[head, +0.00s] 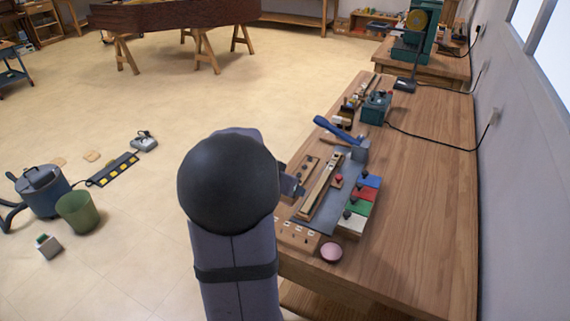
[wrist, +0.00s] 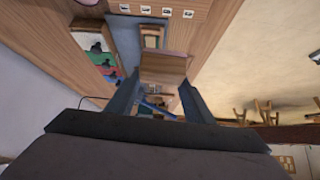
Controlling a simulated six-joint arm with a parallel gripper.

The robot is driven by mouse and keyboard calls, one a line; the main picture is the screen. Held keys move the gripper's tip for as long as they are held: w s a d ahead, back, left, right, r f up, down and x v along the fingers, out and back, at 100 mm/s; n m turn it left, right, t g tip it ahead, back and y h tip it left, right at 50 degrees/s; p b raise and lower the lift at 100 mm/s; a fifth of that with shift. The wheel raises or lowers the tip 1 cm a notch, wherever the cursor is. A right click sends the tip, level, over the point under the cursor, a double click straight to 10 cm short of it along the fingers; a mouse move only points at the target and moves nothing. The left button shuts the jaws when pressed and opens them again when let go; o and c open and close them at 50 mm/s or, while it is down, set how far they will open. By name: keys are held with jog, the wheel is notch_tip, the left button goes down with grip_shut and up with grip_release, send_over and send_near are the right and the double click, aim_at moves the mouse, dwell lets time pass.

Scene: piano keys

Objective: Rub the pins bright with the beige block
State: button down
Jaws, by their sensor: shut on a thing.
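My gripper (wrist: 162,84) has a tan, beige-looking block (wrist: 163,66) between its two fingers in the wrist view. In the head view my gripper (head: 291,186) shows only partly past my dark arm joint, over the bench's left edge, and the block there cannot be made out. A long wooden strip (head: 320,188) lies on a grey mat (head: 336,188) close to the right of my gripper. The pins are too small to tell in either view.
On the workbench (head: 420,190) are colored pads (head: 362,194) with dark knobs, a pink round thing (head: 331,252), a blue-handled tool (head: 338,129) and a teal box (head: 376,108). A labelled board (head: 297,237) lies at the near edge.

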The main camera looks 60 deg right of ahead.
jog(key=shift+s+a+f+m+g+p, duration=0.15)
jog(key=shift+s+a+m+g+p, duration=0.25)
jog(key=shift+p, duration=0.45)
jog(key=s+a+m+g+y, duration=0.1)
jog(key=s+m+g+y, duration=0.1)
jog(key=m, duration=0.6)
jog(key=s+a+m+g+y+p, duration=0.1)
jog(key=s+m+g+y, duration=0.2)
jog(key=m+y, duration=0.3)
jog(key=f+m+g, duration=0.1)
jog(key=m, duration=0.1)
jog(key=shift+s+a+m+g, duration=0.3)
jog(key=shift+s+g, duration=0.05)
jog(key=shift+g, duration=0.05)
